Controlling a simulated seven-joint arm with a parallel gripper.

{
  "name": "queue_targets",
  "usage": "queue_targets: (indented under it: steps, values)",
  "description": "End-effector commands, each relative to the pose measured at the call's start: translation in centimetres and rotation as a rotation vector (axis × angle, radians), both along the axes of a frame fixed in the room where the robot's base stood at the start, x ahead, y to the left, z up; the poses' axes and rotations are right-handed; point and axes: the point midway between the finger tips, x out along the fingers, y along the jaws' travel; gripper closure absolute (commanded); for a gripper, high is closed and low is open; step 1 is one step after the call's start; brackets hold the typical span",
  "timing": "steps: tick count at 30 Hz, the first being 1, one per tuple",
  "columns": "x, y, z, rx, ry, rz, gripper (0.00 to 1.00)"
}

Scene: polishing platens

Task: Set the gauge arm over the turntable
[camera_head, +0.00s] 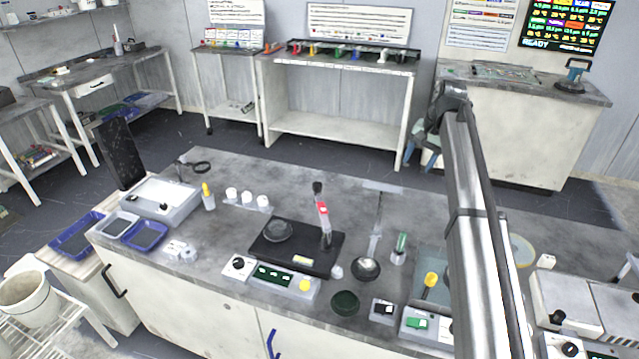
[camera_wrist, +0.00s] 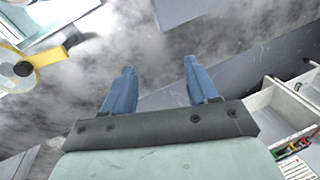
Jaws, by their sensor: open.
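The turntable (camera_head: 277,231) is a dark round disc on the left part of a black base plate (camera_head: 258,252) on the bench. The gauge arm (camera_head: 322,209), with a red part and a dark knob on its top end, stands near the plate's right side. It appears raised and to the right of the turntable, not over it. My gripper has blue fingers (camera_wrist: 159,68), which are open and empty in the wrist view. In the head view the gripper (camera_head: 426,156) seems to be beyond the bench's back edge, partly hidden by my arm, well apart from the gauge arm.
A control box with a yellow knob (camera_head: 305,285) sits in front of the plate. White cups (camera_head: 247,198) stand at its back left. A dark dish (camera_head: 365,268) and a green-topped bottle (camera_head: 400,247) stand to its right. The back middle of the bench is fairly clear.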

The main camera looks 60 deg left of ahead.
Motion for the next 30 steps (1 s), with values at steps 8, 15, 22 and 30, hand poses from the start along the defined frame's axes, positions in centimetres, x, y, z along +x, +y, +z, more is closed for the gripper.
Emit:
queue_targets:
  steps: [8, 15, 22, 30]
  values:
    - [-11.1, 10.1, 0.8, -0.088, -0.065, 0.234, 0.42]
    - [-19.6, 15.5, 1.3, -0.147, -0.115, 0.389, 0.42]
    - [-23.1, 17.3, 1.4, -0.170, -0.136, 0.448, 0.42]
    - [-23.3, 17.2, -1.1, -0.173, -0.136, 0.452, 0.42]
